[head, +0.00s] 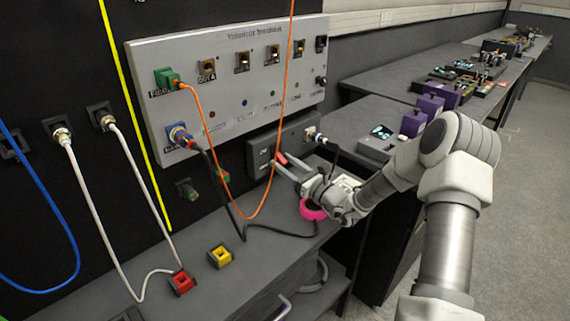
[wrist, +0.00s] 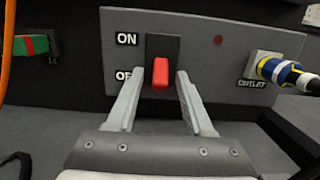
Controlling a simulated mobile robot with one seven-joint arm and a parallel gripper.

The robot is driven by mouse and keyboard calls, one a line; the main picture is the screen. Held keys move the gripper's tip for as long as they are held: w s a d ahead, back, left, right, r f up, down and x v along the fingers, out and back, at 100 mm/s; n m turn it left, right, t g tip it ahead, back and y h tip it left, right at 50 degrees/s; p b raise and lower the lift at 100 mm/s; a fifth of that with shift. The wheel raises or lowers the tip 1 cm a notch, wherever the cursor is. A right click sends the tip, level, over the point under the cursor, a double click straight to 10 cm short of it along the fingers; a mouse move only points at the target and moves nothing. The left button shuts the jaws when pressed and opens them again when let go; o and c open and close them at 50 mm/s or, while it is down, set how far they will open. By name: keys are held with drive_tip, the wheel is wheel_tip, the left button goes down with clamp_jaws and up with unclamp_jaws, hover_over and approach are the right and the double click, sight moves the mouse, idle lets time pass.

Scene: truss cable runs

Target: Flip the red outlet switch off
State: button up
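The red outlet switch (wrist: 160,73) is a rocker in a dark surround on a grey outlet box, with ON printed at its upper left and OFF at its lower left. My gripper (wrist: 158,88) is open, with one finger on each side of the switch in the wrist view. The lower red part of the switch looks raised toward the camera; I cannot tell whether a finger touches it. In the head view my gripper (head: 285,167) is at the outlet box (head: 262,158), its fingers pointing at the front face and partly hiding it.
A blue-and-yellow plug (wrist: 282,71) sits in the OUTLET socket at the right of the box. A grey patch panel (head: 235,85) with an orange cable (head: 215,145) is above.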

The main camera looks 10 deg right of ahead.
drive_tip(key=p+v, duration=0.1)
drive_tip(key=v, duration=1.6)
drive_tip(key=shift+s+p, duration=0.25)
drive_tip(key=shift+p, duration=0.15)
drive_tip(key=s+a+r+n+g+p, duration=0.2)
drive_tip(key=s+a+r+n+g, duration=0.45)
drive_tip(key=a+n+g, duration=0.2)
drive_tip(key=s+a+r+n+g+p, duration=0.3)
drive_tip(key=s+a+r+n+g, duration=0.35)
drive_tip(key=a+n, duration=0.35)
drive_tip(key=s+d+r+n+t+h+p, duration=0.2)
drive_tip(key=s+d+r+n+h+p, duration=0.1)
drive_tip(key=r, duration=0.5)
drive_tip(key=s+d+r+n+t+h+p, duration=0.2)
drive_tip(key=s+d+r+n+h+p, duration=0.1)
drive_tip(key=s+d+r+n+h, duration=0.3)
drive_tip(key=s+r+n+h, duration=0.1)
drive_tip(key=s+h, duration=0.1)
drive_tip(key=s, duration=0.1)
drive_tip(key=shift+s+d+r+n, duration=0.3)
drive_tip(key=shift+s+r+n, duration=0.05)
drive_tip(key=shift+s, duration=0.05)
